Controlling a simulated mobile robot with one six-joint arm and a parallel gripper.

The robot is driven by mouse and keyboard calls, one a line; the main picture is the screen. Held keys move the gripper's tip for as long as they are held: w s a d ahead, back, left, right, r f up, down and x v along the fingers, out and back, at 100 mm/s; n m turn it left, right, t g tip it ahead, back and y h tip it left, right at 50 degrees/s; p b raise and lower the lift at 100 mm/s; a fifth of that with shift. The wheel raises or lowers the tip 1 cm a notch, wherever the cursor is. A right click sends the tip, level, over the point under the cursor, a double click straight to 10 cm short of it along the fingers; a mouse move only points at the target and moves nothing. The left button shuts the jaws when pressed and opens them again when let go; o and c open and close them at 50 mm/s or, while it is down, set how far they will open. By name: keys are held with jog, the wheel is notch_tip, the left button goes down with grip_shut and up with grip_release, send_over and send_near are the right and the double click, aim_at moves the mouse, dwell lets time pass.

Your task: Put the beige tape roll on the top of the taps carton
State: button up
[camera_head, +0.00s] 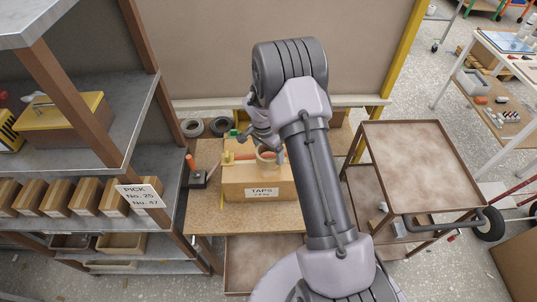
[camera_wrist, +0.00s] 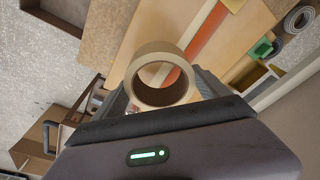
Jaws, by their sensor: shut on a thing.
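The beige tape roll (camera_head: 268,162) is in my gripper (camera_head: 265,150), over the top of the taps carton (camera_head: 236,187). In the wrist view the roll (camera_wrist: 139,64) sits between the two fingers of my gripper (camera_wrist: 163,92), which is shut on it, its hole facing the camera. I cannot tell whether the roll touches the carton top. My arm hides the carton's right part in the head view.
The carton stands on a wooden workbench (camera_head: 210,215). Two grey rolls (camera_head: 220,126) and a green object (camera_head: 232,134) lie at its back. A dark block with a red handle (camera_head: 197,178) stands left of the carton. Shelving (camera_head: 150,250) is left; a trolley (camera_head: 415,160) is right.

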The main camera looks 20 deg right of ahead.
jog(key=shift+f, duration=1.75)
jog(key=shift+f, duration=0.1)
